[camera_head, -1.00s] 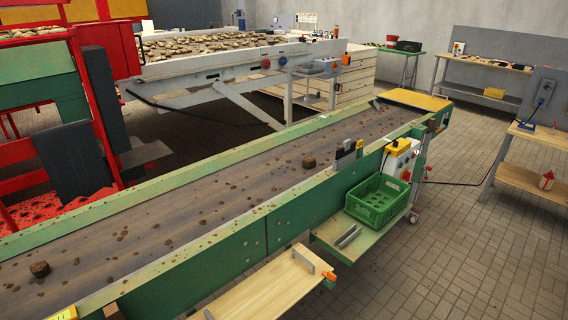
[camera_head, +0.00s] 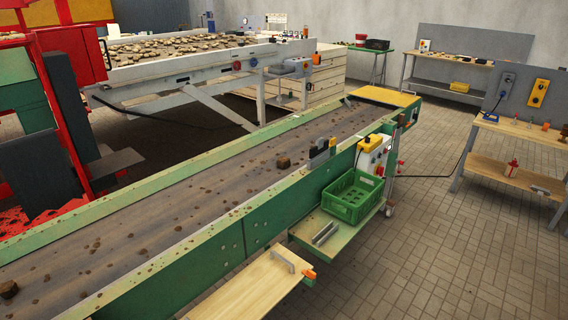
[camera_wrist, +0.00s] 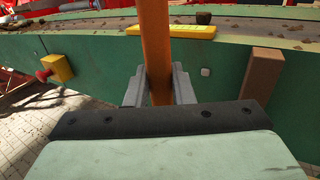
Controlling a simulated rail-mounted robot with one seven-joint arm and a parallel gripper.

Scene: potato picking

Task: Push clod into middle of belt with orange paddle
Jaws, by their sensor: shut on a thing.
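My gripper (camera_wrist: 159,86) shows in the wrist view, its two grey fingers shut on the orange shaft of the paddle (camera_wrist: 155,45). The shaft runs up out of the top of that view, so the paddle's far end is hidden. In the head view the belt (camera_head: 190,190) carries one brown clod (camera_head: 284,162) near its right side and another clod (camera_head: 8,289) at the lower left edge. In the wrist view a dark clod (camera_wrist: 204,18) lies on the belt just beyond the yellow block, right of the shaft and apart from it.
The belt has a green side wall (camera_head: 205,262). A yellow block (camera_wrist: 171,31) sits on its rim, with a brown wooden post (camera_wrist: 262,76) to the right. A green crate (camera_head: 352,196) and a wooden shelf (camera_head: 255,290) stand along the near side. Small dirt crumbs dot the belt.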

